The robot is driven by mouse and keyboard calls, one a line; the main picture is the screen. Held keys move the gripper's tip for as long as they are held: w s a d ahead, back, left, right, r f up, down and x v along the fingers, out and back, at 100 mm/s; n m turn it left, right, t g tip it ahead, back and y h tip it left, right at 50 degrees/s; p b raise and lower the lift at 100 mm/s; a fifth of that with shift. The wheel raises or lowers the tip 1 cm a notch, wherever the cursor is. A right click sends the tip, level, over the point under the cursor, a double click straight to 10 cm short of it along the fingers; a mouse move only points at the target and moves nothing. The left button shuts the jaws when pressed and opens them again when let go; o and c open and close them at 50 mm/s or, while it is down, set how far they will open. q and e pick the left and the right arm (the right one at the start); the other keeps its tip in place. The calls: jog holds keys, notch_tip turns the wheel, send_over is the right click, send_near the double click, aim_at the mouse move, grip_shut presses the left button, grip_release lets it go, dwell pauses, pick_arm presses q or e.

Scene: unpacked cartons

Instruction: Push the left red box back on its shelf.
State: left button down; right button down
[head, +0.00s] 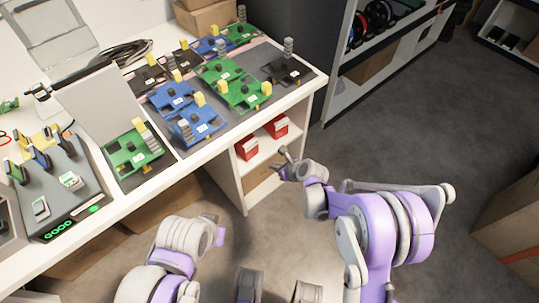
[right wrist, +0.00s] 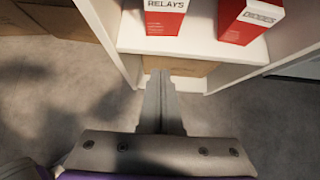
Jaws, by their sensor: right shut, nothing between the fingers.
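The left red box (head: 247,148) stands on the shelf (head: 263,151) under the table's right end. In the right wrist view this red box with a white "RELAYS" label (right wrist: 165,20) stands upright near the shelf's front edge (right wrist: 190,53). The right red box (head: 277,127) stands beside it with a gap, and is also in the right wrist view (right wrist: 248,24). My right gripper (head: 284,155) is shut and empty, outside the shelf. Its fingertips (right wrist: 160,73) point toward the shelf unit, apart from both boxes.
A brown carton (head: 262,181) sits in the compartment below the red boxes. White side panels bound the shelf. The table above (head: 318,82) carries several circuit boards. Grey floor (head: 390,140) is clear to the right, with a brown carton (head: 510,210) at the far right.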

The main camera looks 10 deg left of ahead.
aim_at(252, 157)
jog(key=b+x, duration=0.2)
jog(key=x, duration=0.7)
jog(key=shift+s+a+f, duration=0.1)
jog(key=shift+a+f, duration=0.1)
jog(key=shift+a, duration=0.05)
jog(key=w+a, duration=0.2)
jog(key=shift+a+b, duration=0.3)
jog(key=shift+b, duration=0.1)
jog(key=shift+w+a+r, duration=0.1)
jog(key=shift+w+a, duration=0.15)
jog(key=shift+w, duration=0.05)
